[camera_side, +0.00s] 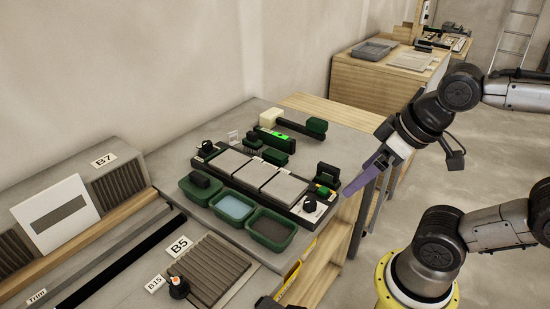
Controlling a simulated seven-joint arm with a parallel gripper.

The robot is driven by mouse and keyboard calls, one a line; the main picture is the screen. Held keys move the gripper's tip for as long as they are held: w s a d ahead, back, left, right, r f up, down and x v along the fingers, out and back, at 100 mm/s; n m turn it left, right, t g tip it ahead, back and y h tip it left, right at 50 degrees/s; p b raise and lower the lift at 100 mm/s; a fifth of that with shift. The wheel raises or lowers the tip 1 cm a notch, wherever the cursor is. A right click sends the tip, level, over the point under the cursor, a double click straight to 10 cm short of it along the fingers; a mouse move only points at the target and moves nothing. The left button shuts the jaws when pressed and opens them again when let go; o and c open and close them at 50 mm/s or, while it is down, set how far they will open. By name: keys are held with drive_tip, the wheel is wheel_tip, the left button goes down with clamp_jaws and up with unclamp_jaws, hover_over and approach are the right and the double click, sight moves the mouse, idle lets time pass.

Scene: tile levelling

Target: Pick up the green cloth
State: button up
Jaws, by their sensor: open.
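My gripper (352,190), with purple fingers, hangs at the right of the grey worktop, pointing down and left. It is empty and apart from the things on the worktop. Several small dark green things lie on the worktop; I cannot tell for certain which is the green cloth. One is a rounded dark green piece (317,125) at the back right. A flat dark green piece (275,156) lies behind the tile tray, and a dark green piece with a bright green mark (272,136) lies farther back.
A black tray (210,154) holds several grey tiles (254,173). Green tubs stand in front: one with blue water (232,207), one with grey contents (271,229). Ribbed panels and labels lie left.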

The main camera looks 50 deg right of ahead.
drive_tip(key=w+d+r+n+g, duration=0.1)
drive_tip(key=w+d+r+n, duration=0.1)
drive_tip(key=w+r+n, duration=0.5)
drive_tip(key=w+d+r+n+g, duration=0.1)
drive_tip(key=w+d+r+n, duration=0.1)
drive_tip(key=w+r+n, duration=0.5)
drive_tip(key=n+g, duration=0.4)
hover_over(275, 153)
wheel_tip(275, 153, down, 18)
wheel_tip(275, 153, down, 7)
drive_tip(key=shift+r, duration=0.2)
drive_tip(key=shift+f, duration=3)
